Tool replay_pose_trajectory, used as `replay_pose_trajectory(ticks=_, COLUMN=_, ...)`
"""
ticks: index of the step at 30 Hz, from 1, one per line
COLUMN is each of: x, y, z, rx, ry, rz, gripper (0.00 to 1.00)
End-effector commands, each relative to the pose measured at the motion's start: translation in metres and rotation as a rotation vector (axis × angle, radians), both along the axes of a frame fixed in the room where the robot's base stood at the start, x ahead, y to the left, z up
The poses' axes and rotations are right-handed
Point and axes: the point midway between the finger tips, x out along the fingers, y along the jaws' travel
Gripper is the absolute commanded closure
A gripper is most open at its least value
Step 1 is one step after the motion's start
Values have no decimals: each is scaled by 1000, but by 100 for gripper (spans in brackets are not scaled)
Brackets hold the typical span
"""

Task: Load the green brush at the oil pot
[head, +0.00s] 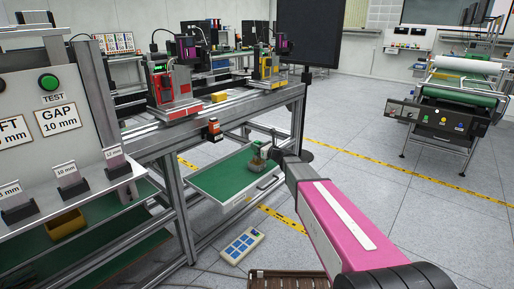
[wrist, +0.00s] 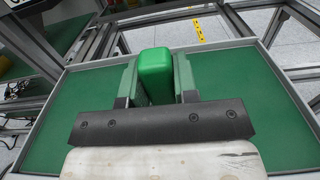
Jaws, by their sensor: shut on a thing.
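My gripper (wrist: 155,78) is shut on the green brush (wrist: 155,68); its rounded green top shows between the two green fingers in the wrist view. In the head view my gripper (head: 268,146) is over the right part of a green-floored tray (head: 222,180). A small greyish-brown shape (head: 258,163) shows right below the gripper there; it may be the oil pot, but it is too small to be sure. The brush's lower end is hidden in the wrist view, so I cannot tell whether it touches the pot.
A metal frame bench (head: 215,120) with red and yellow fixtures stands behind and left of the tray. A button box (head: 242,245) lies below the tray. The tray floor around my gripper looks bare in the wrist view. Open floor lies to the right.

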Motion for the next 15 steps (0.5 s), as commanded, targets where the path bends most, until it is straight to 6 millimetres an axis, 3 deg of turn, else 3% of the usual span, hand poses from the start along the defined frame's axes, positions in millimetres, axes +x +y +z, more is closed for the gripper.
replay_pose_trajectory(ticks=15, x=0, y=0, z=-5, rx=1, ry=0, rz=0, gripper=96)
